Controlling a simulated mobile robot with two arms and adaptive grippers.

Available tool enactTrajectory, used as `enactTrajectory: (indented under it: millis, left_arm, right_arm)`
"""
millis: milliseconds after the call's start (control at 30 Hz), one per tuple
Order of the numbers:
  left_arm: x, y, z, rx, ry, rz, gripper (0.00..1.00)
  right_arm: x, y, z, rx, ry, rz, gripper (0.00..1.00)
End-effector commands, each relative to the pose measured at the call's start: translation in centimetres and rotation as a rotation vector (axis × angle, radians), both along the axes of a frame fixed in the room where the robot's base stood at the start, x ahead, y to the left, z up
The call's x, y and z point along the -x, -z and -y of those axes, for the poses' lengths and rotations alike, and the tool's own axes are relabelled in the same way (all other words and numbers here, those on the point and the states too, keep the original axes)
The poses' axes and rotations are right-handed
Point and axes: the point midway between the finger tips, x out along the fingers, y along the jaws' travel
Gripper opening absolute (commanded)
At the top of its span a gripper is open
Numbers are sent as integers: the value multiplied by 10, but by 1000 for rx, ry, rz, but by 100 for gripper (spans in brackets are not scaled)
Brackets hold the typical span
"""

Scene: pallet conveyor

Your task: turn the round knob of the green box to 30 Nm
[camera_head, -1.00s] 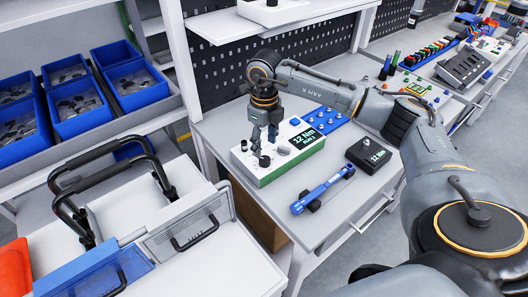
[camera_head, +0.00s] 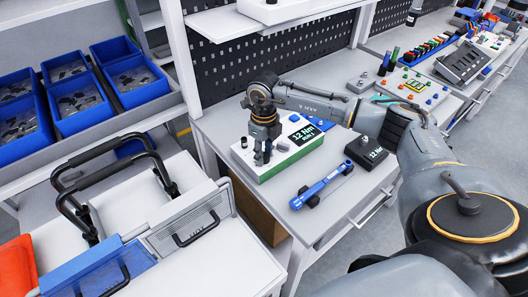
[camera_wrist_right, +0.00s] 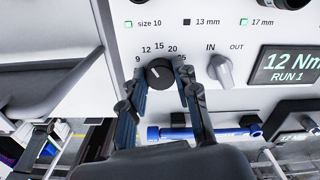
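The green box (camera_head: 305,150) has a white top, a green lower edge and a display reading 12 Nm, RUN 1. It stands on the white workbench. Its round black knob (camera_wrist_right: 159,74) shows in the right wrist view, below a scale with 9, 12, 15, 20 and 25. The white mark on the knob points up-left, towards about 12. My right gripper (camera_head: 262,161) is down at the box in the head view. In the wrist view its two dark fingers (camera_wrist_right: 161,84) are open, one on each side of the knob; contact is unclear. My left gripper is out of view.
A grey IN/OUT switch (camera_wrist_right: 221,71) sits just right of the knob. A blue torque wrench (camera_head: 321,188) and a black display unit (camera_head: 371,152) lie on the bench right of the box. A cart with black handles (camera_head: 92,178) stands at left.

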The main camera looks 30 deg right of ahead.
Motion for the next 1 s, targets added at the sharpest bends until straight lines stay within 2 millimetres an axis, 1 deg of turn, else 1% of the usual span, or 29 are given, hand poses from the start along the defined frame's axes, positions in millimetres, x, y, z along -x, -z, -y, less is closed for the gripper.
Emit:
enactTrajectory:
  millis: [267, 467, 667, 1000]
  left_arm:
    - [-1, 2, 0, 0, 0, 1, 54]
    - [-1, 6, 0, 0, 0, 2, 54]
    - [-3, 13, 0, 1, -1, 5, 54]
    - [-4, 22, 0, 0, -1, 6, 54]
  right_arm:
    - [0, 0, 0, -1, 23, 1, 0]
    - [0, 1, 0, -1, 112, 1, 0]
    - [0, 1, 0, -1, 271, 1, 0]
    - [0, 1, 1, -2, 593, 2, 0]
